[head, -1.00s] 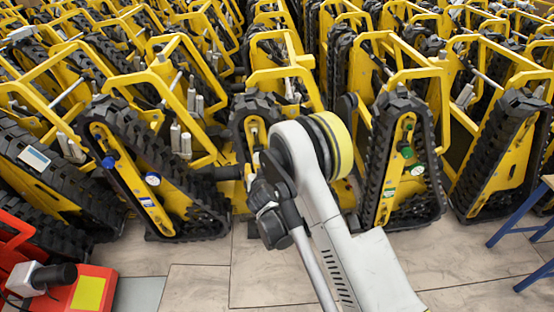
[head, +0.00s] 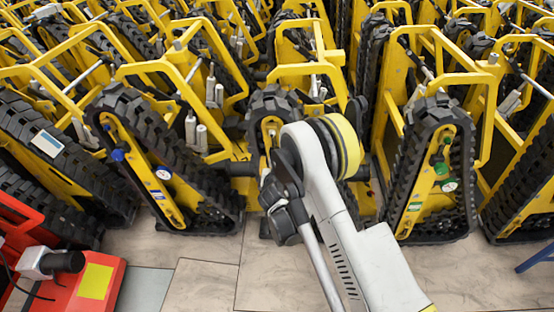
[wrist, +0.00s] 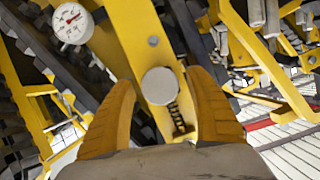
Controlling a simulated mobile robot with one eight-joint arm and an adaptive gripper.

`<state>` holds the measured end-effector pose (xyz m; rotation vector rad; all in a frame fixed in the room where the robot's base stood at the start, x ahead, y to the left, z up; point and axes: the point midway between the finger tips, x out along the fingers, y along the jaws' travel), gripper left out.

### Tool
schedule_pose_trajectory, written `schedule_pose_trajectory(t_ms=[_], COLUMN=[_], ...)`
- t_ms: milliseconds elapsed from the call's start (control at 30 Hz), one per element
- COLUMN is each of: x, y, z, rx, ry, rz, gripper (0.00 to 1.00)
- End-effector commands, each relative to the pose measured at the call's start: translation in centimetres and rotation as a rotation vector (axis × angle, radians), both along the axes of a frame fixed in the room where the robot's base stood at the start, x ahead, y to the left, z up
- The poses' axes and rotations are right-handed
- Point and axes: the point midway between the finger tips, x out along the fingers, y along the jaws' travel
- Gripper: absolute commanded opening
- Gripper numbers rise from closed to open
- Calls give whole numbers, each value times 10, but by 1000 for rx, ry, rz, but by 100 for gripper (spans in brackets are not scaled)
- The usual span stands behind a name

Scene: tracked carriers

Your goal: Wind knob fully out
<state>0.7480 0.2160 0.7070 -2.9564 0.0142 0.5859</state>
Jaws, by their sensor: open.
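In the wrist view a round grey knob (wrist: 159,86) sits on a yellow plate (wrist: 128,35) of a tracked carrier. My gripper (wrist: 161,84) is open, with one orange-brown finger on each side of the knob. The fingertips reach about level with the knob; I cannot tell whether they touch it. A smaller grey round head (wrist: 153,41) and a dark threaded piece (wrist: 178,118) lie on the same plate. In the head view my arm covers much of the middle carrier (head: 270,100), and my gripper and the knob are hidden there.
In the head view, a carrier with a blue knob (head: 118,155) stands left and one with a green knob (head: 441,168) right. A red machine (head: 70,285) is at lower left. Tiled floor (head: 200,280) in front is clear.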

Motion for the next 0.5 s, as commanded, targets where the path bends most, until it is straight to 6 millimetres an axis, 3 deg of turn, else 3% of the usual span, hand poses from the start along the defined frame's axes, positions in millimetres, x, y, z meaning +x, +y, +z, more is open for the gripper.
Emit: schedule_pose_trajectory(t_ms=[133, 300, 500], x=[0, 0, 0], y=[0, 0, 0], z=[0, 0, 0], rx=[0, 0, 0], ry=[0, 0, 0], rz=[0, 0, 0], gripper=[62, 11, 10])
